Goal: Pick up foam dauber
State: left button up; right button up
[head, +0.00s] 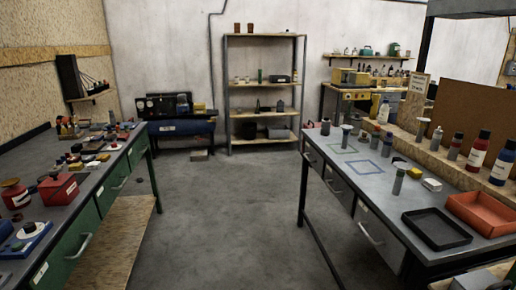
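No gripper of mine shows in the head view. I cannot tell for sure which small object is the foam dauber. On the grey right-hand workbench (385,213) stand a grey upright cylinder with a lighter top (398,181), a stem-like piece with a wide pale top (346,137) and a short dark-topped cylinder (325,127). Another flared-top piece (422,128) stands on the wooden ledge behind. All of these look upright, and nothing holds them.
The right bench also holds a black tray (437,239), a red tray (484,211) and a white block (432,184). Bottles (480,150) line its ledge. The cluttered left bench (95,190) faces it. Clear concrete floor (225,210) lies between, with a metal shelf (265,85) at the back.

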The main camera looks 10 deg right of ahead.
aim_at(364, 134)
jog(key=i+j, duration=0.1)
jog(key=i, duration=2.5)
jog(key=i+j+z, duration=0.15)
jog(key=i+z, duration=0.2)
jog(key=i, duration=0.2)
jog(key=i+j+z, duration=0.3)
jog(key=i, duration=0.2)
jog(key=i+j+z, duration=0.25)
jog(key=z, duration=0.15)
jog(key=i+j+z, duration=0.4)
